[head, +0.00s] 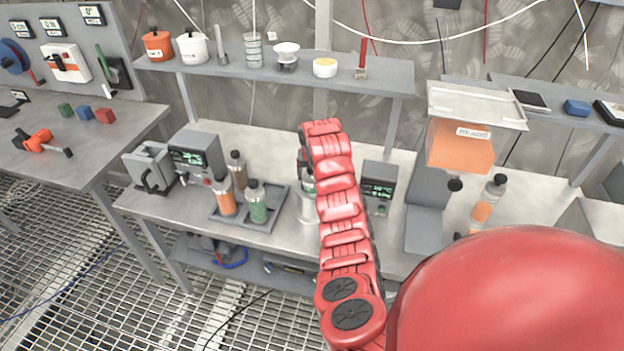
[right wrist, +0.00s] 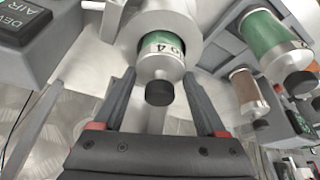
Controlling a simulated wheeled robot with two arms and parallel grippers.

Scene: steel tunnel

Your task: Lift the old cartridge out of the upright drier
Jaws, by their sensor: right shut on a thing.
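The upright drier (head: 306,211) is a pale grey round housing on the bench, partly hidden behind my right arm in the head view. It also shows in the right wrist view (right wrist: 185,15). The old cartridge (right wrist: 158,47) has a green band with dark marks, a silver end and a black knob. It is at the drier's opening; I cannot tell how deep it sits. A strip of its green shows in the head view (head: 308,185). My right gripper (right wrist: 158,80) is shut on the cartridge, one finger on each side. My left gripper is out of view.
A grey tray (head: 277,222) left of the drier holds bottle-like cartridges, one green (head: 256,203), one orange (head: 225,196). A meter box (head: 380,185) stands close right of the drier. A shelf (head: 350,77) runs above the bench behind.

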